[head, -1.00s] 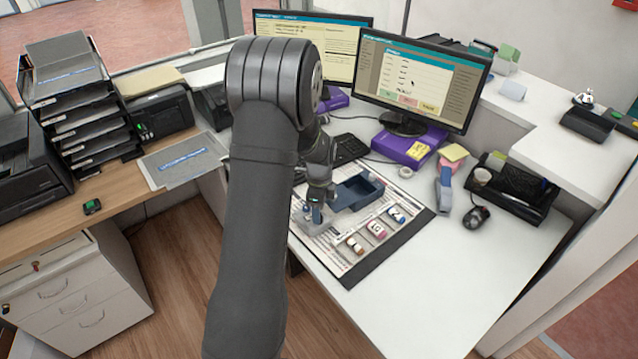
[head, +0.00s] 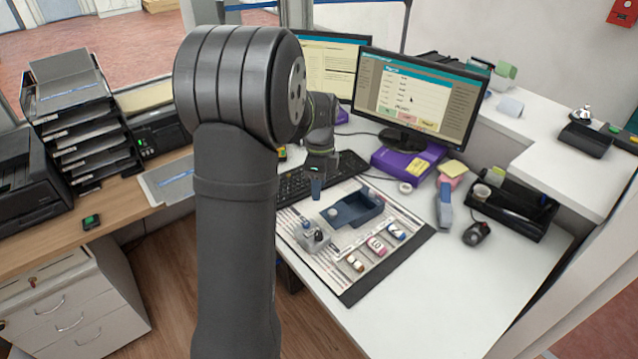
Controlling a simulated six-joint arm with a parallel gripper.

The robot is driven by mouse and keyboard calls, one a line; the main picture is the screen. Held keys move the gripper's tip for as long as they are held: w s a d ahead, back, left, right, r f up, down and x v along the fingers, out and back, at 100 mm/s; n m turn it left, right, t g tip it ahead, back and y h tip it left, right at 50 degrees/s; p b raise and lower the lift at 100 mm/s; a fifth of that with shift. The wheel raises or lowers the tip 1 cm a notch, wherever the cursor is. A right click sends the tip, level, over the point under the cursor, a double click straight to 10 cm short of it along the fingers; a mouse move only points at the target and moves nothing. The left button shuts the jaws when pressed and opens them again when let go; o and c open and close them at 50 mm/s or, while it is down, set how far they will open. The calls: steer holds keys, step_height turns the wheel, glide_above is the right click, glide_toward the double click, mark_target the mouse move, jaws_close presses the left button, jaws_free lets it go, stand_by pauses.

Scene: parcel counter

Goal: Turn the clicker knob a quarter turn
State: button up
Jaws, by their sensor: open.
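A small grey device (head: 313,239) with upright parts on top stands on the left of the printed mat (head: 350,262). It looks like the clicker, but its knob is too small to make out clearly. My gripper (head: 316,190) is above and behind the device, apart from it, over the mat's back left edge near the keyboard. It is open and looks empty; its fingers are seen nearly edge-on, with a blue tip showing.
A blue tray (head: 366,208) lies on the mat right behind the device. Several small labelled blocks, one of them pink (head: 376,246), sit along the mat's front right. The white desk at front right (head: 470,285) is clear.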

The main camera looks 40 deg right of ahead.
mark_target(319, 233)
steer(key=f+n, duration=0.4)
steer(key=f, duration=0.1)
steer(key=f+n, duration=0.4)
steer(key=f, duration=0.2)
steer(key=f+n, duration=0.4)
steer(key=f, duration=0.2)
steer(key=shift+s+a+f+n+h, duration=0.25)
steer(key=shift+n+h, duration=0.05)
stand_by(0.3)
